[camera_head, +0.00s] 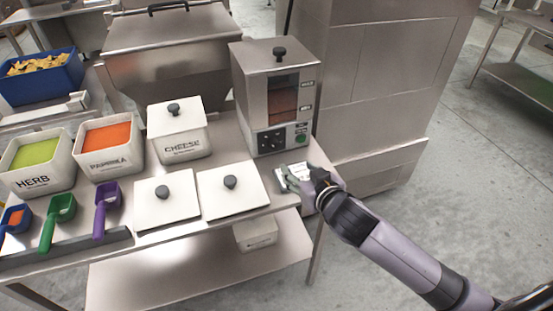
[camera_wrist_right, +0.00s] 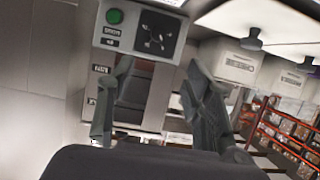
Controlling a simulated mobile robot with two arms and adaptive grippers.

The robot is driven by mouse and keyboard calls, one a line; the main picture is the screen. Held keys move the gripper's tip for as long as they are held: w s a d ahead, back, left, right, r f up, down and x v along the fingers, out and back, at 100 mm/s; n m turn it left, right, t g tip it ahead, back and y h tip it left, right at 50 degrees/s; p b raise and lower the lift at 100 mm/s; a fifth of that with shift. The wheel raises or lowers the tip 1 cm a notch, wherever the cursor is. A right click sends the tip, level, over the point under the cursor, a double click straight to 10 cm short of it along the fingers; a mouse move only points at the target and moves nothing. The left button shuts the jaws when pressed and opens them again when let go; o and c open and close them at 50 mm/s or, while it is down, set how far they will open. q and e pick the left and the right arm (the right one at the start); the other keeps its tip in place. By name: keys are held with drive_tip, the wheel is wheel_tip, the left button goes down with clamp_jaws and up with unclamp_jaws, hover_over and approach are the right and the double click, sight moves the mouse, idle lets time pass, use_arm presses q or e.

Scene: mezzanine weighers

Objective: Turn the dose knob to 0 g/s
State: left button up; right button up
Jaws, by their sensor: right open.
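The dose knob (camera_head: 271,139) is a dark knob on a black square plate, low on the front of a steel dispenser (camera_head: 252,88). In the right wrist view the dose knob (camera_wrist_right: 156,38) appears upside down with marks around it; I cannot read its setting. A round green button (camera_head: 300,139) sits beside it and also shows in the wrist view (camera_wrist_right: 115,16). My right gripper (camera_head: 286,180) is in front of and below the panel. In the wrist view its two fingers (camera_wrist_right: 158,68) are apart, with nothing between them, short of the knob. My left gripper is not in view.
Two white lids (camera_head: 233,205) with dark knobs lie on the steel table left of my right gripper. The cheese bin (camera_head: 180,145), paprika bin (camera_head: 108,164) and herb bin (camera_head: 38,182) stand further left. A steel cabinet (camera_head: 370,80) rises right of the dispenser.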

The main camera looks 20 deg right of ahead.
approach(275, 147)
drive_tip(key=x, duration=0.7)
drive_tip(key=shift+w+a+f, duration=0.1)
drive_tip(key=shift+w+f, duration=0.2)
drive_tip(key=shift+w, duration=0.35)
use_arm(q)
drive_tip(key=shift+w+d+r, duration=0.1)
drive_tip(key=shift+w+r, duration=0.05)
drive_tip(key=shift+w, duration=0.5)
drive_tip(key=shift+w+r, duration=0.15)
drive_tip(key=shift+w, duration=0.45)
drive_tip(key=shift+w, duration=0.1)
use_arm(e)
clamp_jaws()
